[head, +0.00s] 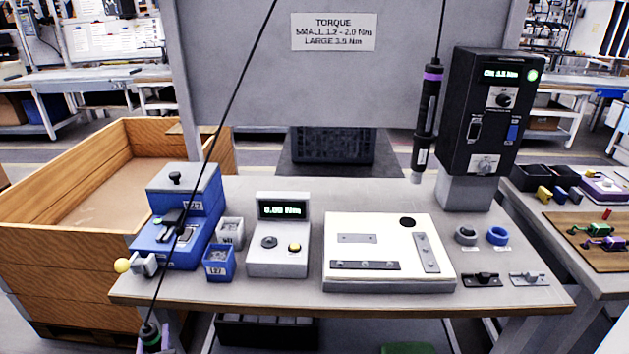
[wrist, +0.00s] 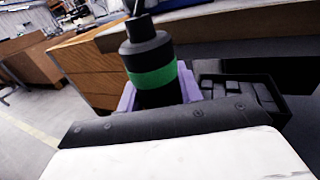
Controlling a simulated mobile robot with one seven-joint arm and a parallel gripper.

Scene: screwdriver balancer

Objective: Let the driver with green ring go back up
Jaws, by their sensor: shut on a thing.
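The driver with the green ring (wrist: 152,77) is a black cylinder, upright in the wrist view, with its cable leaving the top. My gripper (wrist: 158,95) has purple fingers on both sides of the driver and is shut on it just below the ring. In the head view the driver's top (head: 150,330) and my gripper (head: 154,345) show at the bottom left, in front of the table's front edge. The taut cable (head: 215,140) slants up to the right from it. The driver's lower part and tip are hidden.
A second driver with a purple ring (head: 427,115) hangs beside the black controller (head: 490,110). The worktable (head: 300,300) holds a blue device (head: 185,215), small bins, a torque meter (head: 280,240) and a white plate fixture (head: 385,285). A wooden crate (head: 60,250) stands left.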

